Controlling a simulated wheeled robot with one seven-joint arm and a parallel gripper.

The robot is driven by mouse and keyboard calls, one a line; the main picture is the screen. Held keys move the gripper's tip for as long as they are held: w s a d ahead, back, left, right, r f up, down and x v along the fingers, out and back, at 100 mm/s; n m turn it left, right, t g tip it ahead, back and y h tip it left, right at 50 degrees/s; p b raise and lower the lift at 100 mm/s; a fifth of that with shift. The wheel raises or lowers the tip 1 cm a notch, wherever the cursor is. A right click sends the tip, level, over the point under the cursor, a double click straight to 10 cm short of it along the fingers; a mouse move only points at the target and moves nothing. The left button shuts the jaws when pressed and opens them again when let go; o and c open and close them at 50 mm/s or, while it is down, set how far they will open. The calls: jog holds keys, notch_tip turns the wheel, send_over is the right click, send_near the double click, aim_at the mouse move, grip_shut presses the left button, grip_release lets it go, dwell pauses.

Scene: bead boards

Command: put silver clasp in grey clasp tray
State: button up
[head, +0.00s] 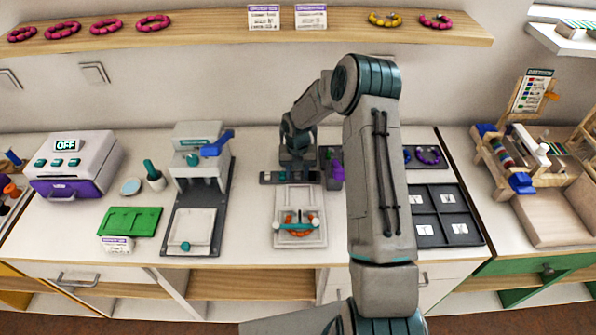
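I cannot tell for sure which tray is the grey clasp tray. In front of the narrow tray lies a pale board (300,239) with orange beads (300,232) and a teal bar across it.
A dark compartment tray (481,226) with white cards lies right of my arm, which hides part of the counter. A press (200,150), a green mat (136,221) and an oven-like box (75,165) stand left.

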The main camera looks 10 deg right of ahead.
aim_at(298, 175)
jog(key=shift+r, duration=0.1)
jog(key=s+r+m+h+b, duration=0.1)
jog(key=s+r+m, duration=0.2)
jog(key=r, duration=0.7)
jog(key=s+r+m+b, duration=0.1)
jog(key=s+r+m, duration=0.25)
jog(key=r, duration=0.65)
jog(key=s+r+m+t, duration=0.1)
jog(key=s+r+m, duration=0.4)
jog(key=s+m, duration=0.8)
jog(key=s+r+m+t+y, duration=0.1)
jog(key=s+r+m, duration=0.4)
jog(key=s+m, duration=0.8)
jog(key=shift+s+m+t, duration=0.35)
jog(key=shift+m+t, duration=0.3)
jog(key=shift+t, duration=0.15)
jog(key=shift+d, duration=0.1)
